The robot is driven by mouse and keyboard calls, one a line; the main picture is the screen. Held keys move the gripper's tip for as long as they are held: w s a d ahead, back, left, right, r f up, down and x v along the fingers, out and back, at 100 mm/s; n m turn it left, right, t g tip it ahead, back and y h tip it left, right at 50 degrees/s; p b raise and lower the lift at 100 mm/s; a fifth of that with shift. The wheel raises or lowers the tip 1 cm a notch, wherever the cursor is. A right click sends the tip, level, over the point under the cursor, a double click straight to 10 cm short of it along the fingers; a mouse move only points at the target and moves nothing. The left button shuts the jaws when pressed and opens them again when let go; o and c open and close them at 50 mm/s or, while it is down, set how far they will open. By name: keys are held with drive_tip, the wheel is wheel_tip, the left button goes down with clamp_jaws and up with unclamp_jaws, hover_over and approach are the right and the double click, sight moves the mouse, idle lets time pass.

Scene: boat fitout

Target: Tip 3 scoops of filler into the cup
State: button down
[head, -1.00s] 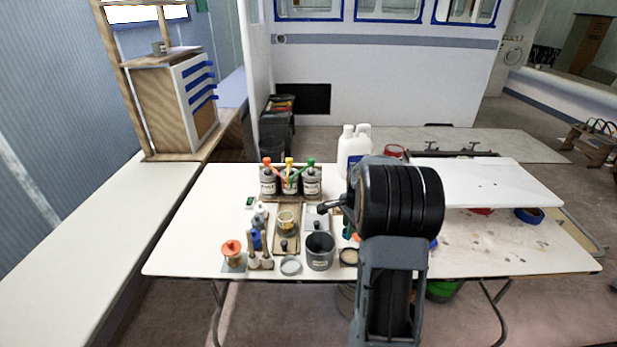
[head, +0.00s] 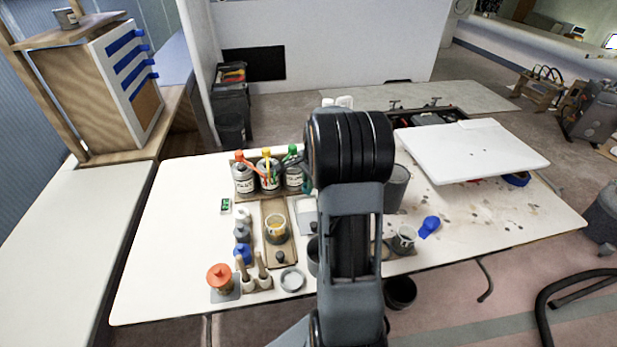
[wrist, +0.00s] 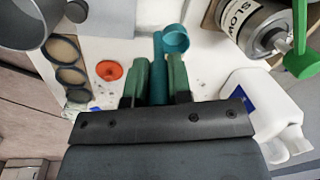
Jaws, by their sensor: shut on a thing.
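My gripper (wrist: 160,76) has green fingers shut on the handle of a teal scoop (wrist: 176,40) in the wrist view. The scoop's round bowl sticks out past the fingertips; whether it holds filler is not clear. In the head view my arm hides most of the gripper. A clear cup (head: 277,228) with a yellowish band stands on a wooden board left of my arm. A dark grey tub (head: 313,257) is mostly hidden behind my arm, and its contents are not visible. A grey pot (wrist: 28,22) is at the upper left of the wrist view.
Several cans with coloured spouts (head: 268,175) stand in a row behind the cup. A taller grey container (head: 396,188) and a white board (head: 475,150) are right of my arm.

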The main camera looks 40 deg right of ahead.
drive_tip(key=shift+f+b, duration=3.5)
drive_tip(key=shift+f, duration=1.5)
drive_tip(key=shift+r+p, duration=3.3)
drive_tip(key=shift+r, duration=1)
drive_tip(key=shift+a, duration=0.1)
